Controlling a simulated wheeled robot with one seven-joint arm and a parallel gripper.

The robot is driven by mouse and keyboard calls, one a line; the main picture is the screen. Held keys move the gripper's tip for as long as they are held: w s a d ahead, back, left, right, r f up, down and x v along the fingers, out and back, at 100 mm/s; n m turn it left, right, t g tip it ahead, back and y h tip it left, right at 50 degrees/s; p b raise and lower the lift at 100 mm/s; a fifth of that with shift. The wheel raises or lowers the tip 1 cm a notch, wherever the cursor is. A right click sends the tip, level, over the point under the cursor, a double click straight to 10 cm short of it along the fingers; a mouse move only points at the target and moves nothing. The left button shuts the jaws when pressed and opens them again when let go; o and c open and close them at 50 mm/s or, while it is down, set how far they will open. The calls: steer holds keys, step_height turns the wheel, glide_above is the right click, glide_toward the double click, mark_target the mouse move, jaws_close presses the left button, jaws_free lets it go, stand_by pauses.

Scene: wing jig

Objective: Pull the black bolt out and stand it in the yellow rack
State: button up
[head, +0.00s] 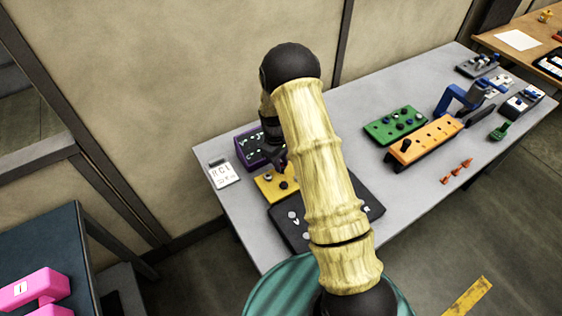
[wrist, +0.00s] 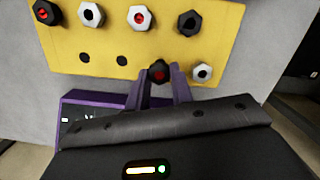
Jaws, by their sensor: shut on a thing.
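The yellow rack (wrist: 60,40) fills the top of the wrist view, and part of it shows in the head view (head: 264,189). My gripper (wrist: 161,80), with purple fingers, is shut on a black bolt with a red centre (wrist: 159,72) at the rack's near row. I cannot tell whether its shank is in a hole or just above it. A white bolt (wrist: 201,72) stands to its right, and two empty holes lie to its left. The far row holds another black bolt with a red centre (wrist: 45,12), two white bolts and a plain black bolt (wrist: 190,22). In the head view my gripper (head: 279,160) is partly hidden.
A dark panel (head: 372,209) lies in front, partly behind my arm. Green (head: 383,133) and orange (head: 422,147) blocks stand to the right. The tabletop between is clear.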

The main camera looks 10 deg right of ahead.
steer(key=shift+f+b, duration=0.5)
steer(key=shift+f, duration=0.4)
steer(key=o, duration=1)
steer(key=shift+o, duration=0.2)
steer(key=shift+r, duration=0.1)
step_height(320, 180, up, 17)
steer(key=w+a+b, duration=0.1)
steer(key=w+b, duration=0.1)
steer(key=b, duration=0.1)
steer(key=shift+a, duration=0.25)
steer(key=shift+w+r, duration=0.1)
